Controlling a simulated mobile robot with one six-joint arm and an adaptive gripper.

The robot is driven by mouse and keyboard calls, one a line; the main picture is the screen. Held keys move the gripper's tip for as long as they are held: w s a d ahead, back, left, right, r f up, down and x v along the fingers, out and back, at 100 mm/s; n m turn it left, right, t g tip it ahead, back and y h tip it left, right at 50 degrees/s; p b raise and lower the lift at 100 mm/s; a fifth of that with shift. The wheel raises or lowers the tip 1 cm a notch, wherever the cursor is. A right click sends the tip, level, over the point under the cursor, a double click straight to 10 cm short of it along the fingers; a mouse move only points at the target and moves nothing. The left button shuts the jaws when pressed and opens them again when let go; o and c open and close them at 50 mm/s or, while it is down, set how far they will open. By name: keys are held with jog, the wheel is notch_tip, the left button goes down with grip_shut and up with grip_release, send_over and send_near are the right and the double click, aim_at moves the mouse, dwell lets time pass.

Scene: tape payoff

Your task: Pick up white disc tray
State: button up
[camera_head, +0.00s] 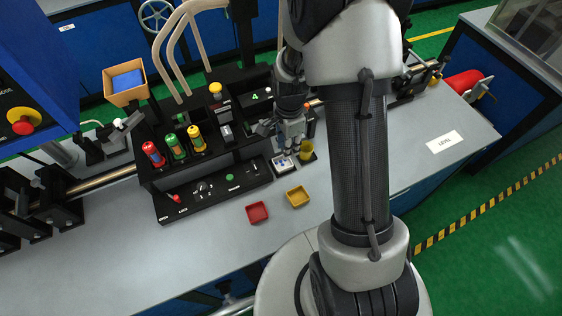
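A small white tray (284,170) with blue marks or pieces in it sits on the bench, at the right end of the black rack. It is the likeliest white disc tray, but its contents are too small to make out. My gripper (288,152) points down just above and behind it, near its far edge. The fingers are small and overlap the tray's far side. I cannot tell whether they touch it or how far apart they are.
A yellow cup (307,150) stands close right of the tray. Yellow (298,197) and red (257,212) dishes lie in front. The black rack (215,180) with coloured bottles stands left. The grey bench (120,250) is clear at front left; a LEVEL label (444,142) lies right.

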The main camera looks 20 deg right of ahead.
jog(key=b, duration=0.1)
send_over(286, 168)
jog(key=f, duration=0.6)
jog(key=shift+d+f, duration=0.2)
jog(key=shift+f, duration=0.1)
jog(key=shift+a+f+b, duration=0.2)
jog(key=shift+f+b, duration=0.55)
jog(key=shift+f, duration=1.9)
jog(key=shift+c, duration=0.3)
grip_shut()
